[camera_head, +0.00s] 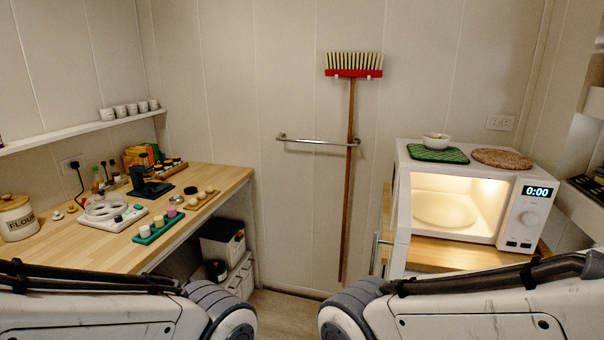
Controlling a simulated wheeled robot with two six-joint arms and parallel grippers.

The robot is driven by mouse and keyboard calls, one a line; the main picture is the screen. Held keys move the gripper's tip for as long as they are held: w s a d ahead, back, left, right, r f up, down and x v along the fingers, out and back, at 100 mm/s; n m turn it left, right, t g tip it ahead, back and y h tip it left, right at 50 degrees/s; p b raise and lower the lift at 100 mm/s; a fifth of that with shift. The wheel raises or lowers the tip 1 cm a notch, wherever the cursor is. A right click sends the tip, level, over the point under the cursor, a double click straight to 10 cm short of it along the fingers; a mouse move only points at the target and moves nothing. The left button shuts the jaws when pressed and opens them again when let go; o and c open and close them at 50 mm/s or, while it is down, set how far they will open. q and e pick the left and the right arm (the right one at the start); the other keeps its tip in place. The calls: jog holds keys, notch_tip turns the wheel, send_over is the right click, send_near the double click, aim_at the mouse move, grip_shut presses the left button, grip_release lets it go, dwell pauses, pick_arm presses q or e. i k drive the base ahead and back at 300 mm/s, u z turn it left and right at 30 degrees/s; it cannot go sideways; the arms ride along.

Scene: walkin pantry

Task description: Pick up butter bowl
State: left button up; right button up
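A small white bowl (436,142), which looks like the butter bowl, sits on a green pot holder (438,154) on top of the white microwave (408,152). Its contents are too small to make out clearly. The microwave door is open, its inside is lit and its display reads 0:00. My two arms reach in at the bottom left and bottom right. Neither gripper shows in the frame.
A round brown mat (511,159) lies right of the bowl. The open microwave door (402,226) juts forward. A wooden counter (75,256) at left holds a scale, jars and bottles. A red broom (352,73) and towel bar (312,141) are on the back wall.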

aim_at(435, 142)
jog(key=u, duration=1.3)
jog(key=i, duration=0.9)
jog(key=z, duration=2.45)
